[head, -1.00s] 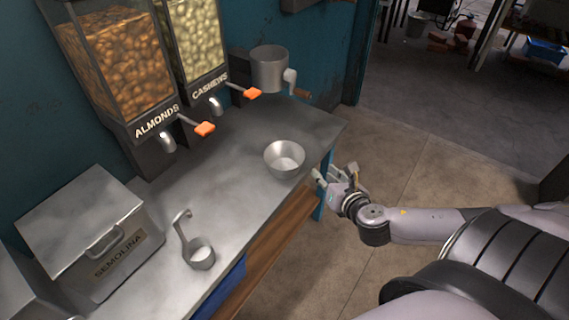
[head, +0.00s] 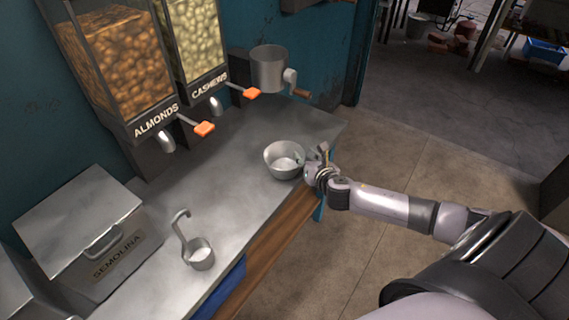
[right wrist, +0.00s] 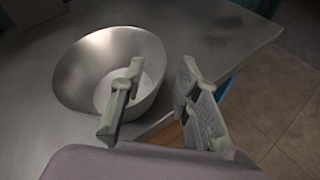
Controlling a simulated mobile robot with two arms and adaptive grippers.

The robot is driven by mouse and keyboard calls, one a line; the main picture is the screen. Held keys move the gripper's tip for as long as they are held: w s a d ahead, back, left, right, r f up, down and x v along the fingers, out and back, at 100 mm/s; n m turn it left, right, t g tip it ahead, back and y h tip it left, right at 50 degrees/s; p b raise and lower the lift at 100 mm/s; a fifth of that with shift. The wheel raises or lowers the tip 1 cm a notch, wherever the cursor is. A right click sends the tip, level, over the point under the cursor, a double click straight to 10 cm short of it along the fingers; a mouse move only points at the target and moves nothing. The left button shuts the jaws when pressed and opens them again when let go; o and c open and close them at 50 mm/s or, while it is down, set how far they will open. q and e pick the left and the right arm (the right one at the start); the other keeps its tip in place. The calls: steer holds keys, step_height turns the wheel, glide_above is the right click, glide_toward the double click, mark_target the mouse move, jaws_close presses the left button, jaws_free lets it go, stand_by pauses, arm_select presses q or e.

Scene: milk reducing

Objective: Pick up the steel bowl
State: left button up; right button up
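The steel bowl (head: 283,159) stands upright on the metal counter (head: 235,195) near its right edge. My right gripper (head: 312,157) is at the bowl's right side. In the right wrist view my right gripper (right wrist: 155,95) is open, with one finger over the inside of the bowl and the other outside its wall. I cannot tell whether either finger touches the wall. My left gripper is in neither view.
A small ladle cup (head: 199,255) and a semolina box (head: 95,235) stand on the counter to the left. Almond (head: 115,60) and cashew (head: 196,40) dispensers and a steel grinder (head: 268,70) line the back. Open floor (head: 385,160) lies to the right.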

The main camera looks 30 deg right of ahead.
steer(key=shift+x, duration=1.15)
steer(key=shift+c, duration=0.5)
jaws_close()
